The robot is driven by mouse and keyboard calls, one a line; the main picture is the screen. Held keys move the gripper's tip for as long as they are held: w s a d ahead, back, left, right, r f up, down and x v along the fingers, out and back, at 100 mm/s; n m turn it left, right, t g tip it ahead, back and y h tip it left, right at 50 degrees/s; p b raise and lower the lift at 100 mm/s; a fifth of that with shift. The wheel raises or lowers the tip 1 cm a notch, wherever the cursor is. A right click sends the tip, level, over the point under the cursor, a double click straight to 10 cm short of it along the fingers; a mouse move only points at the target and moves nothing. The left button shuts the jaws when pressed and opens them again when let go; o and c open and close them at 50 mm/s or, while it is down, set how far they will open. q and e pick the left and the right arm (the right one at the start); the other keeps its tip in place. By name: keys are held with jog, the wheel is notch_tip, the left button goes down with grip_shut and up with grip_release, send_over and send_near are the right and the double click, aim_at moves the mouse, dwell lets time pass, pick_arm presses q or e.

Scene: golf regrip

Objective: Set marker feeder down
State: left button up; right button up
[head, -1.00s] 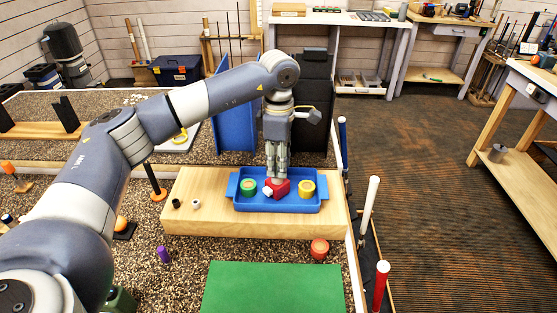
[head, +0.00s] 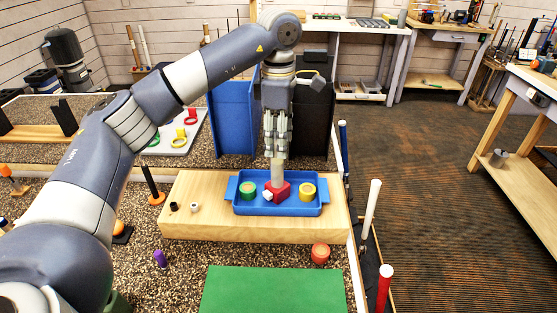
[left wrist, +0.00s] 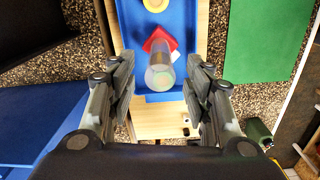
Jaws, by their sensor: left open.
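The marker feeder, a pale upright tube (head: 278,172) on a red base (head: 281,190), stands in the blue tray (head: 241,205) on a wooden block. A small white piece (head: 267,195) is at the base's front left. My left gripper (head: 276,153) is directly above the tube, pointing down and open. In the left wrist view, the gripper's fingers (left wrist: 161,88) are spread wide either side of the tube (left wrist: 160,71), with no finger touching it there. The red base (left wrist: 160,40) shows beyond the tube. My right gripper is not in view.
In the tray, a green roll (head: 248,188) stands left of the feeder and a yellow roll (head: 307,190) right. The wooden block (head: 200,222) carries small black and white pieces at left. An orange-red round object (head: 320,252) and a green mat (head: 270,290) lie in front.

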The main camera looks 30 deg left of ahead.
pick_arm(q)
jog(key=shift+r, duration=2.25)
